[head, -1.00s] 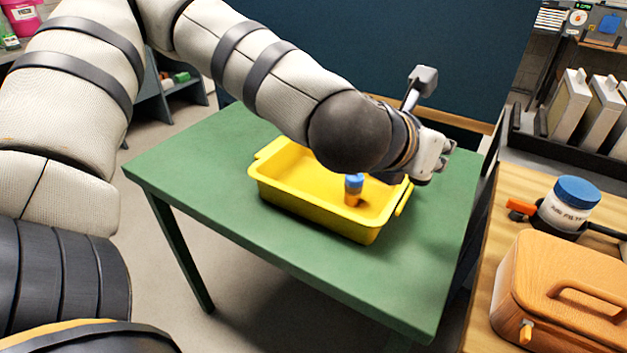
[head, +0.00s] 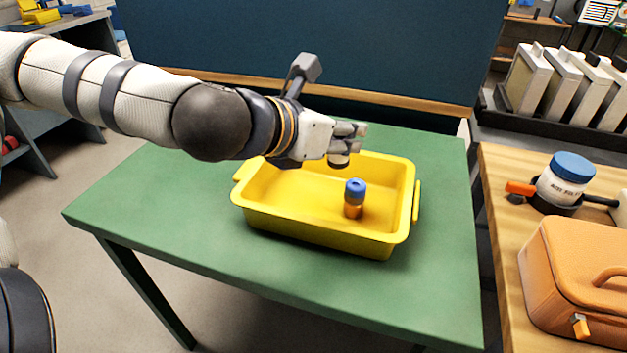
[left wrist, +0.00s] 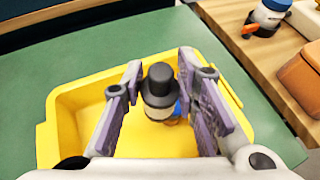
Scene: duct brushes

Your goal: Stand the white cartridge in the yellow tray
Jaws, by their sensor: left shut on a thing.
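My left gripper (head: 350,142) is shut on the white cartridge, which has a dark cap (left wrist: 160,82) and shows between the two fingers in the left wrist view (left wrist: 163,100). In the head view only a small part of the cartridge (head: 339,161) shows below the fingers. It is held over the back part of the yellow tray (head: 300,232). The tray sits on the green table. An orange bottle with a blue cap (head: 354,200) stands upright inside the tray, right of its middle. My right gripper is not in view.
The green table (head: 150,215) is clear around the tray. A wooden bench at the right holds a blue-lidded white jar (head: 566,182) and an orange case (head: 580,270). A dark blue panel (head: 400,50) stands behind the table. The tray's left part looks empty.

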